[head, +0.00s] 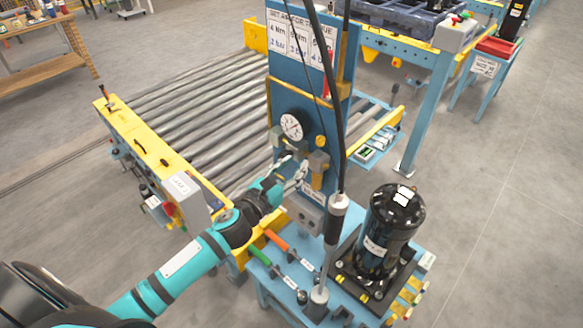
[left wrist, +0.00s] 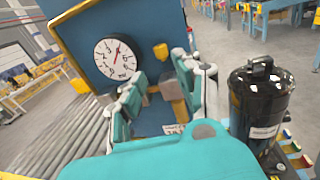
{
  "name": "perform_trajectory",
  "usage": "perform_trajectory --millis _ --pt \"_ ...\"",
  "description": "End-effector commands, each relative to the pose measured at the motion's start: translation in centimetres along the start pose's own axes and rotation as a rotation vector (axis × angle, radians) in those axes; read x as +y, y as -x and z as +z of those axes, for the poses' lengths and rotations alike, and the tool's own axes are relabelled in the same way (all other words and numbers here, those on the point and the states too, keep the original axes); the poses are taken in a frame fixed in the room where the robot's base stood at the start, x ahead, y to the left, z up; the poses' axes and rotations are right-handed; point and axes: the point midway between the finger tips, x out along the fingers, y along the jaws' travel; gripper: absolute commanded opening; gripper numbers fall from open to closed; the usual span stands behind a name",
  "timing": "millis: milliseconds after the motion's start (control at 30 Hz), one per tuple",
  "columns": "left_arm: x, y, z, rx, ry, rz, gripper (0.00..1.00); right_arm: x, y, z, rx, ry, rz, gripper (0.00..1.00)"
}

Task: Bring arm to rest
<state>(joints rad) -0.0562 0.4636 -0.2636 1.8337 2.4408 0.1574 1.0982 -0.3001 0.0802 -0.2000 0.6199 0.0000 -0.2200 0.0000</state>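My left gripper (head: 293,172) is at the front of the blue panel (head: 292,98), just below the round white pressure gauge (head: 291,126). In the left wrist view its two fingers (left wrist: 162,88) stand apart, with a grey and brass-coloured fitting (left wrist: 172,93) showing between and beyond their tips. I cannot tell whether a finger touches the fitting. No object is seen clasped. The gauge (left wrist: 115,58) and a yellow knob (left wrist: 161,51) are beyond the fingers. My right gripper is not in view.
A black compressor (head: 388,235) stands on the blue bench right of the panel. A hanging tool (head: 334,230) and orange and green-handled tools (head: 277,243) are close to my left arm. A roller conveyor (head: 190,110) lies behind. Open floor (head: 500,240) is at right.

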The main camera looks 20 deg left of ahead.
Motion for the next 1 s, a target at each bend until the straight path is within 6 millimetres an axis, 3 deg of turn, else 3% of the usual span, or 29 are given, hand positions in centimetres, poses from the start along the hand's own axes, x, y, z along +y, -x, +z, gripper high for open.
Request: perform_trajectory --millis 533,633,767,1000 --pt "0.0 0.4 0.0 0.000 -0.002 0.000 0.33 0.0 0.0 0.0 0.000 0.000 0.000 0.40" --pt "0.2 0.5 -1.5 0.015 -0.049 0.007 0.33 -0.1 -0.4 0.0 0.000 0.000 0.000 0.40" --pt "0.8 1.0 -7.5 0.082 -0.276 0.018 0.33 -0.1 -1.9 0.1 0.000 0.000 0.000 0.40" --pt "0.7 5.2 -25.3 0.314 -0.964 -0.117 0.33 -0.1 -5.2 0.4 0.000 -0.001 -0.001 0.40"
